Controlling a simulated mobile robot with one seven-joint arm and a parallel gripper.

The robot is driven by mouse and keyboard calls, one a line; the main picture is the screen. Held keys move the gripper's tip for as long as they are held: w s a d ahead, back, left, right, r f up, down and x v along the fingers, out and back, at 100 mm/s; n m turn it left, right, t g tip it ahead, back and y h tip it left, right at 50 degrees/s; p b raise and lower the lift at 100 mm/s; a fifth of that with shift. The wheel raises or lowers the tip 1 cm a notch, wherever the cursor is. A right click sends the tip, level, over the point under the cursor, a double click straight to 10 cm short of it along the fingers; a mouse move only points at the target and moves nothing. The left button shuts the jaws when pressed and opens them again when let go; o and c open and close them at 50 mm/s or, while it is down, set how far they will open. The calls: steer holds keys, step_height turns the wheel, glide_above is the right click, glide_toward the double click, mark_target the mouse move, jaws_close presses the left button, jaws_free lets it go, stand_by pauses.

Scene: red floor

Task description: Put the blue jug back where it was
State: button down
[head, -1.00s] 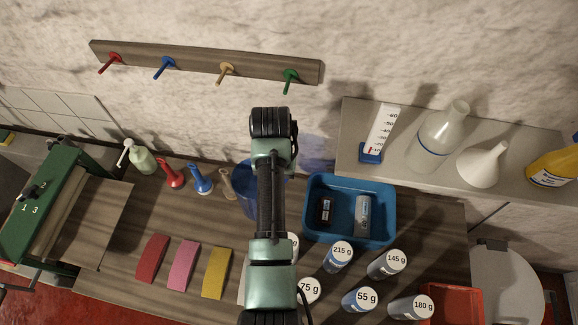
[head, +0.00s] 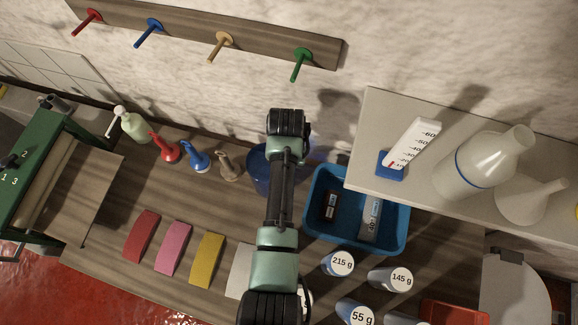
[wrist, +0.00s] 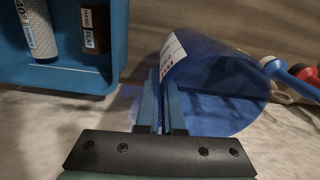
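The blue jug (head: 259,168) is see-through and stands out behind my arm in the head view, mostly hidden by it. In the wrist view the jug (wrist: 225,95) is large, with a white label on its side. My gripper (wrist: 162,85) has its two fingers close together at the jug's left side, and looks shut on a narrow part of it, likely the handle. The exact contact is hard to see. Whether the jug's base touches the bench cannot be told.
A blue bin (head: 340,244) with two items stands right of the jug. Weighted cylinders and coloured blocks lie in front.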

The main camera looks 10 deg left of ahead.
steer(key=shift+s+f+b, duration=0.2)
steer(key=shift+f+b, duration=0.2)
steer(key=shift+f, duration=0.3)
step_height(320, 180, down, 4)
steer(key=b, duration=0.3)
steer(key=shift+w, duration=0.1)
steer(key=shift+r, duration=0.1)
steer(key=c, duration=1.5)
jaws_free()
steer(key=o, duration=0.5)
steer(key=shift+c, duration=0.2)
